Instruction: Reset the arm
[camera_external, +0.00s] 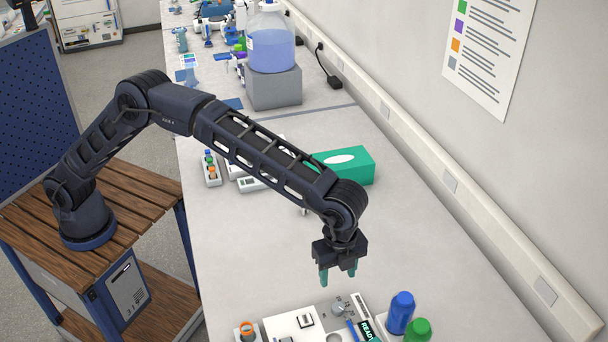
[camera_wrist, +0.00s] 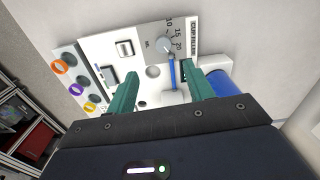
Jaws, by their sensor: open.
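My arm reaches from its base on the wooden-topped cart out over the white bench. My gripper (camera_external: 338,274) points down, with its two teal fingers apart and nothing seen between them. It hangs above the near part of the bench, over or just behind a white device panel (camera_external: 290,326). In the wrist view my gripper (camera_wrist: 165,88) shows its two fingers spread in front of the panel (camera_wrist: 140,44). The panel has a dial (camera_wrist: 163,45), a blue lever (camera_wrist: 172,72) and a small switch. I cannot tell how far the fingertips are above it.
A blue-capped bottle (camera_external: 400,312) and a green-capped one (camera_external: 418,330) stand right of the panel. A green tissue box (camera_external: 345,165) stands behind my forearm. A large jug (camera_external: 270,45) sits on a grey block (camera_external: 275,88) further back. The bench's middle is mostly clear.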

